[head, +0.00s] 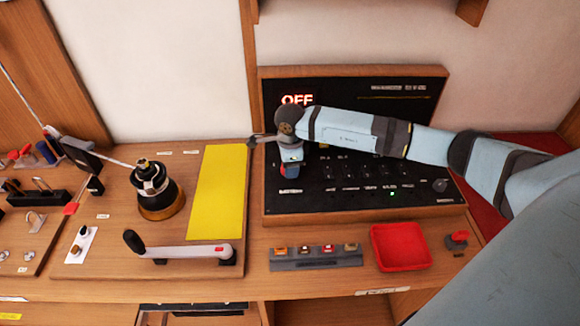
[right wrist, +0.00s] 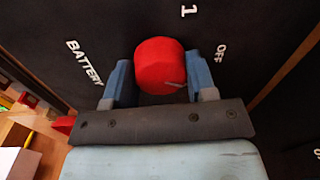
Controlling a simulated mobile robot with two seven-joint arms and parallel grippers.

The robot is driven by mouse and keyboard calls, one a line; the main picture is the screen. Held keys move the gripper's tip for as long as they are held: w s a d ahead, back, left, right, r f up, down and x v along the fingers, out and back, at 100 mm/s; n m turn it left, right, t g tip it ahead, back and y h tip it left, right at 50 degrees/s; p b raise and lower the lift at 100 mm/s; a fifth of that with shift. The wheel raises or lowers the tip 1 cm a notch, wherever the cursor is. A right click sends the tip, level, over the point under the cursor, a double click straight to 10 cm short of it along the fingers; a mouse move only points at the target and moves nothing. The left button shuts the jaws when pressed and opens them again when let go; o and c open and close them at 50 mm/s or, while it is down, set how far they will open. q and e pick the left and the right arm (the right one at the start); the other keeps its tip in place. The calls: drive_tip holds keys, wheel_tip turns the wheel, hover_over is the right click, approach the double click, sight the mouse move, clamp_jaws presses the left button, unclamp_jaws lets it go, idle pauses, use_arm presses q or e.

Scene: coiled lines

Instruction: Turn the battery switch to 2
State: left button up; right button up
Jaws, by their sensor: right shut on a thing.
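The battery switch is a red round knob (right wrist: 161,65) on a black panel, beside the printed words BATTERY, 1 and OFF in the right wrist view. A short pale mark on the knob lies on its right side, below the OFF label. No 2 label shows in that view. My right gripper (right wrist: 160,82) is shut on the knob, with one blue finger on each side of it. In the head view my right gripper (head: 291,168) reaches down at the panel's left part and hides most of the knob. My left gripper does not show.
The black switch panel (head: 340,205) has a lit OFF sign (head: 297,99). In front are a red tray (head: 401,247) and a grey strip of small fuses (head: 315,258). A yellow mat (head: 218,192), a winch (head: 157,190) and a lever handle (head: 185,250) stand to the left.

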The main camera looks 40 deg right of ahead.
drive_tip(key=m+b, duration=0.1)
drive_tip(key=m, duration=0.2)
drive_tip(key=shift+m, duration=0.3)
drive_tip(key=shift+m+b, duration=0.35)
drive_tip(key=shift+m, duration=1.05)
drive_tip(key=o, duration=0.9)
drive_tip(key=shift+r, duration=0.15)
drive_tip(key=r, duration=0.4)
drive_tip(key=r+b, duration=0.1)
drive_tip(key=r, duration=0.8)
drive_tip(key=shift+s+a+r, duration=0.2)
drive_tip(key=shift+a+r, duration=0.1)
drive_tip(key=shift+a, duration=0.1)
drive_tip(key=shift+s+f, duration=0.1)
